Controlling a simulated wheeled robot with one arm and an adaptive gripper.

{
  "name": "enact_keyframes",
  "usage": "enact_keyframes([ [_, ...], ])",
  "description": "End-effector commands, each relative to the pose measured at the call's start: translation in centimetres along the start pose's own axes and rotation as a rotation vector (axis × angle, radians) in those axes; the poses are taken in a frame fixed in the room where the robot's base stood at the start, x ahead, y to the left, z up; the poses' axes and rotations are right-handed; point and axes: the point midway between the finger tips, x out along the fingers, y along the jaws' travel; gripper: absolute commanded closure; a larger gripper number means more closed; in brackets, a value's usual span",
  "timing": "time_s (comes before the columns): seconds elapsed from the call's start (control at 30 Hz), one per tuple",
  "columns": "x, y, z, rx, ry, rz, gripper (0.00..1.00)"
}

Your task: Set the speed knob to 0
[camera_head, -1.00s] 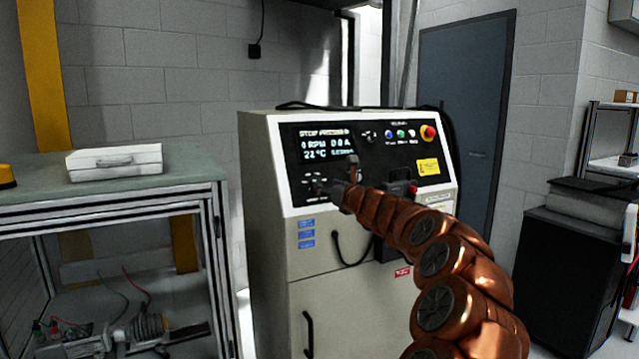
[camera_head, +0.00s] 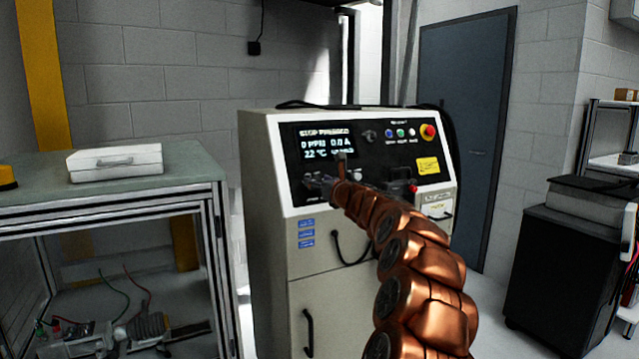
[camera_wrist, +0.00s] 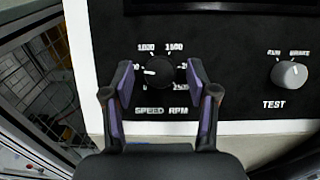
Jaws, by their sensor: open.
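The black speed knob (camera_wrist: 158,72) sits on the black panel above the label "SPEED RPM" in the wrist view. My gripper (camera_wrist: 160,88) is open, with one purple-lined finger on each side of the knob. I cannot tell whether either finger touches it. In the head view my gripper (camera_head: 322,184) is at the lower left of the panel, where it hides the knob.
A grey test knob (camera_wrist: 289,75) is to the right of the speed knob. The cabinet's display (camera_head: 326,143) reads "STOP PRESSED", 0 RPM and 22 °C. A red emergency button (camera_head: 428,131) is at the upper right. A workbench (camera_head: 200,165) with a white case (camera_head: 115,161) stands left.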

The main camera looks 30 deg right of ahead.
Motion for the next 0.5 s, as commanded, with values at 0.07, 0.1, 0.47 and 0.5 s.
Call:
enact_keyframes([
  [0.07,-0.01,0.00,0.00,0.000,0.000,0.000,0.45],
  [0.1,-0.01,0.00,-0.01,0.000,0.000,0.000,0.49],
  [0.47,-0.01,0.00,-0.01,0.000,0.000,0.000,0.86],
  [0.5,-0.01,0.00,-0.01,0.000,0.000,0.000,0.91],
])
